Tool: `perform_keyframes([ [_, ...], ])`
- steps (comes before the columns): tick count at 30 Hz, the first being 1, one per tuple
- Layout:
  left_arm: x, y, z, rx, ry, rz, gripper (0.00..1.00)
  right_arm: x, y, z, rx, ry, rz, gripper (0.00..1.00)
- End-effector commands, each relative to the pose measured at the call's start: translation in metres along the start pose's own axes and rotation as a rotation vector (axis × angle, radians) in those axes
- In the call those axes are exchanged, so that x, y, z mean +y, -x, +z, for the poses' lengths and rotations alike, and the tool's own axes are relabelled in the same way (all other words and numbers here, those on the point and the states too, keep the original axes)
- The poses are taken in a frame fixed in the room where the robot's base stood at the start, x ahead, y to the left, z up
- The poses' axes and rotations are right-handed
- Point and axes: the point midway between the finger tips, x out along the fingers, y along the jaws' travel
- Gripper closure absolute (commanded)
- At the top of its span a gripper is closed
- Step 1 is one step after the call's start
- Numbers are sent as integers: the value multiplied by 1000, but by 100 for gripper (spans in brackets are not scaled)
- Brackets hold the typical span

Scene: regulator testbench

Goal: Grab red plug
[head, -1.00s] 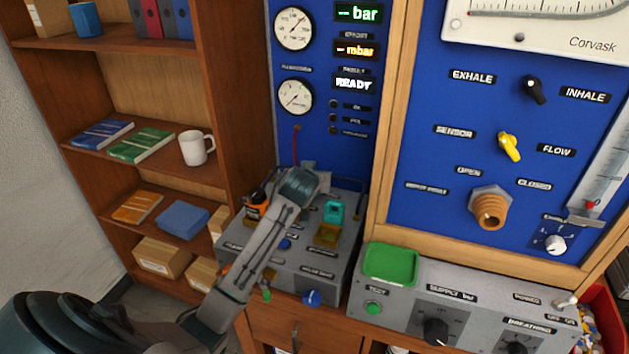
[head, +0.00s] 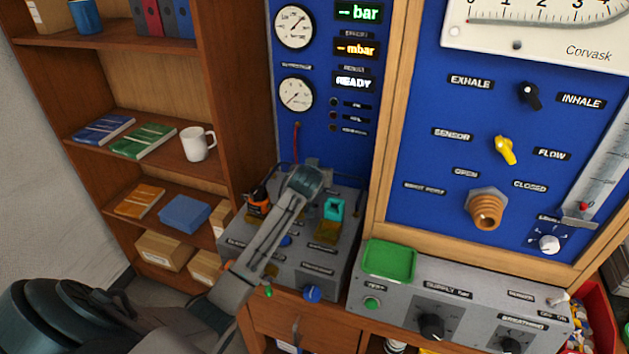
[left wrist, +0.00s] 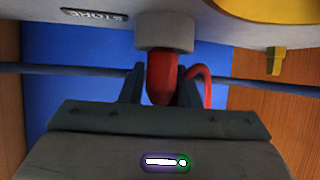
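In the left wrist view the red plug (left wrist: 162,75) hangs under a round grey socket (left wrist: 165,32), near a label reading STORE. A red hose (left wrist: 205,85) curves beside it on the right. The fingers of my left gripper (left wrist: 161,88) stand on both sides of the plug, very close to it; I cannot tell whether they press on it. In the head view the red hose (head: 296,140) runs down the blue panel behind my left wrist, and the plug is hidden there. My right gripper is in neither view.
My left arm reaches over a grey control box (head: 330,270) with a teal part (head: 334,208) and an orange-and-black part (head: 258,200). A green tray (head: 390,262) sits on the console to the right. A bookshelf (head: 215,80) stands at the left.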

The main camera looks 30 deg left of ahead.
Motion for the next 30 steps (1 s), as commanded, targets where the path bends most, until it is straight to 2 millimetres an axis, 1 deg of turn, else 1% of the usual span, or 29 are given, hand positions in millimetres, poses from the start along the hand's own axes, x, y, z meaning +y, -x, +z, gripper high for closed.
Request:
perform_keyframes([
  [1,0,0,0,0,0,0,81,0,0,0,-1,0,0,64],
  [3,0,0,0,0,0,0,95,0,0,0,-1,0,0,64],
  [4,0,0,0,0,0,0,100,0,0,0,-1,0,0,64],
  [11,0,0,0,0,0,0,100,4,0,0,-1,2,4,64],
  [14,0,2,-5,2,1,0,100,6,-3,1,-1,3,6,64],
  [17,0,9,-18,6,1,0,100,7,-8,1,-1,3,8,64],
  [24,0,32,-61,6,1,0,100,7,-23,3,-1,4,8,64],
  [27,0,40,-74,4,2,0,100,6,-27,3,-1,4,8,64],
  [30,2,46,-81,1,-2,3,100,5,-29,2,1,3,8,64],
])
